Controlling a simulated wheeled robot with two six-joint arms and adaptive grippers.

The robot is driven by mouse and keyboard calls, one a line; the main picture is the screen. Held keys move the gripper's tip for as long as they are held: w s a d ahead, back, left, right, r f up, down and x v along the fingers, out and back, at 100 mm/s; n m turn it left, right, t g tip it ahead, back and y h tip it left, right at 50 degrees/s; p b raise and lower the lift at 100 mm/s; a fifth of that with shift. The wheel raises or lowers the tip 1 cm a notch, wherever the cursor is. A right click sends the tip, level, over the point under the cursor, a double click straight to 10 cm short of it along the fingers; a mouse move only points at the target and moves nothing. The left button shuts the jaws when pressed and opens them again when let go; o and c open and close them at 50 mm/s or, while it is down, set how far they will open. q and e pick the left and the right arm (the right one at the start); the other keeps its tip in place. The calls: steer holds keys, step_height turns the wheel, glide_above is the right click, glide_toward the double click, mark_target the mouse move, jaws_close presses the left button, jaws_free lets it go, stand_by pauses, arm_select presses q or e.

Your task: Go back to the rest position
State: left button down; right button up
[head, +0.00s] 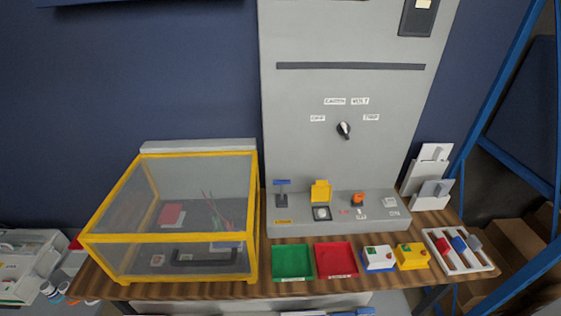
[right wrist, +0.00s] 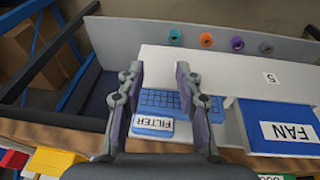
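My right gripper (right wrist: 158,72) shows in the right wrist view with its two fingers apart and nothing between them. Past the fingers is a grey-white shelf surface with a white-labelled FILTER box (right wrist: 153,124), a blue gridded piece (right wrist: 161,101) and a blue box marked FAN (right wrist: 282,128). None of these is held; the gap between them and the fingers is hard to judge. Neither gripper shows in the head view. My left gripper is in no frame.
In the head view, a wooden bench (head: 290,290) carries a yellow-framed clear box (head: 84,238), a green tray (head: 291,277), a red tray (head: 337,275), two small socket boxes and a white rack (head: 479,270). A grey control cabinet (head: 295,100) stands behind. Blue frame bars (head: 505,85) stand right.

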steer(key=s+d+f+g, duration=0.1)
steer(key=s+f, duration=0.4)
steer(key=f, duration=0.5)
steer(key=s+d+f, duration=0.1)
steer(key=s+f, duration=0.4)
steer(key=f, duration=0.5)
steer(key=s+f, duration=0.8)
steer(key=s, duration=0.4)
steer(key=shift+d+g, duration=0.15)
steer(key=shift+g, duration=0.25)
steer(key=shift+s, duration=0.1)
